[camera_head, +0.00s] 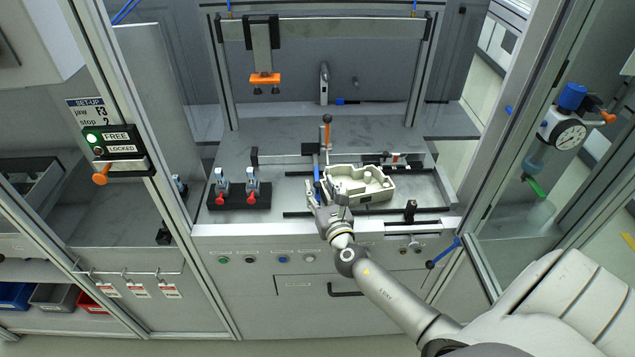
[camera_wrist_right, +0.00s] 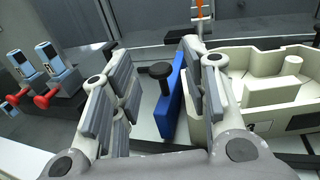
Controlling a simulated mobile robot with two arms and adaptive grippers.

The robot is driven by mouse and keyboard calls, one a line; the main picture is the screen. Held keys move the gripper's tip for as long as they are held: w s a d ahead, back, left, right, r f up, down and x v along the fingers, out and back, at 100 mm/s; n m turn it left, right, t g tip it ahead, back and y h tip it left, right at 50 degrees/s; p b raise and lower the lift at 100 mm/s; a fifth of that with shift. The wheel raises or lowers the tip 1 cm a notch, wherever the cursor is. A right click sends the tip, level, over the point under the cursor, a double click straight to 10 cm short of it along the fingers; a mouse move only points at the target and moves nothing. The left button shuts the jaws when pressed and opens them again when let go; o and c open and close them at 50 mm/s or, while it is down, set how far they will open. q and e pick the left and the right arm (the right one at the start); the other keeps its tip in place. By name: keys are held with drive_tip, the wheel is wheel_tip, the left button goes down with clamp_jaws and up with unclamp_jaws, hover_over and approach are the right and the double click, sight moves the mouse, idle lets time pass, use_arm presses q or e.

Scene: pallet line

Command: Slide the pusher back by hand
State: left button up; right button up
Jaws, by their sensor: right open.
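The pusher looks to be a blue upright plate (camera_wrist_right: 171,104) with a black knob (camera_wrist_right: 155,70), at the left side of a cream housing (camera_wrist_right: 262,90). In the head view the blue plate (camera_head: 317,171) is a thin strip beside the cream housing (camera_head: 370,184). My right gripper (camera_wrist_right: 155,80) is open. In the wrist view its fingers stand either side of the knob and blue plate, with space left of the knob. The right finger overlaps the housing's edge in the picture; contact cannot be told. In the head view the right gripper (camera_head: 316,188) partly hides the housing's corner. My left gripper is not in view.
Two grey-blue clamps with red tips (camera_head: 237,187) stand on a black block left of the gripper. An orange tool (camera_head: 265,79) hangs above. A panel (camera_head: 115,141) reads FREE and LOCKED, with a light beside FREE.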

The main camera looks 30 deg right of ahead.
drive_tip(key=shift+x, duration=1.35)
clamp_jaws()
